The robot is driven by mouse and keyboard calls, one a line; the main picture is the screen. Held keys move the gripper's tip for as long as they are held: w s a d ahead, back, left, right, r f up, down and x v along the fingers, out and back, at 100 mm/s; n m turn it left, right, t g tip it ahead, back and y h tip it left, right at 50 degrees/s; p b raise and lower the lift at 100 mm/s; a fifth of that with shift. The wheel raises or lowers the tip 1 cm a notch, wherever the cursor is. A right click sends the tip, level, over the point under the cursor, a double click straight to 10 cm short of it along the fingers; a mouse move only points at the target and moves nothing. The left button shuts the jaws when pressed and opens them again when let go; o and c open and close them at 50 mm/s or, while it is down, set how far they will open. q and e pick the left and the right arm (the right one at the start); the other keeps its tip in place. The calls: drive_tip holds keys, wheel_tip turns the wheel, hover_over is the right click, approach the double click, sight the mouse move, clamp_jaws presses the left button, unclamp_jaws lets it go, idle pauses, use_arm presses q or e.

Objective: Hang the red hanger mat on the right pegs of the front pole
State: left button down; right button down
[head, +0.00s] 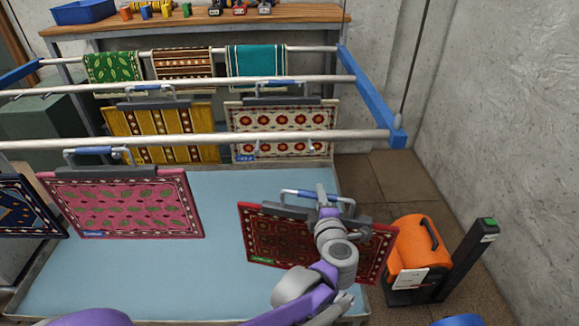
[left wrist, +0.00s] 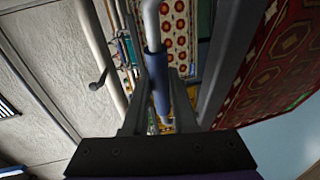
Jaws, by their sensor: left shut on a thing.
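The red hanger mat (head: 270,238) hangs low in front of the front pole, at its right part, and is tilted down to the right. My left gripper (head: 326,200) is shut on the blue handle (head: 300,193) of its hanger. My wrist and arm hide part of the mat. In the left wrist view the blue handle (left wrist: 158,85) lies between my fingers, with the red mat (left wrist: 275,70) at the right. The front pole (head: 180,140) carries two bare right pegs (head: 312,146), above and behind the mat. My right gripper cannot be made out.
A pink mat (head: 125,205) hangs left on the front pole, a dark blue one (head: 25,208) further left. A yellow mat (head: 165,135) and a cream mat (head: 285,118) hang behind. An orange machine (head: 418,243) stands at the right, near the wall.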

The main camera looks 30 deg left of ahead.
use_arm(q)
drive_tip(key=s+a+r+n+g+y, duration=0.35)
drive_tip(key=s+r, duration=0.45)
drive_tip(key=r, duration=0.5)
approach(282, 138)
drive_tip(key=shift+s+a+r, duration=0.55)
drive_tip(key=shift+s+r, duration=0.15)
drive_tip(key=shift+s, duration=0.55)
drive_tip(key=shift+m+t, duration=0.25)
drive_tip(key=shift+t, duration=0.2)
drive_tip(key=shift+w+a+f, duration=0.1)
drive_tip(key=shift+w+a, duration=0.5)
drive_tip(key=shift+w, duration=0.4)
drive_tip(key=shift+w+a+r, duration=0.1)
drive_tip(key=shift+w+a, duration=0.55)
drive_tip(key=shift+w, duration=0.4)
drive_tip(key=shift+w+a+f, duration=0.1)
drive_tip(key=shift+w+a, duration=0.5)
drive_tip(key=shift+w, duration=0.4)
drive_tip(key=shift+f, duration=0.75)
drive_tip(key=shift+s+f+b, duration=0.1)
drive_tip(key=shift+f+b, duration=0.35)
drive_tip(key=shift+b, duration=0.1)
drive_tip(key=shift+f, duration=0.1)
drive_tip(key=c, duration=0.6)
unclamp_jaws()
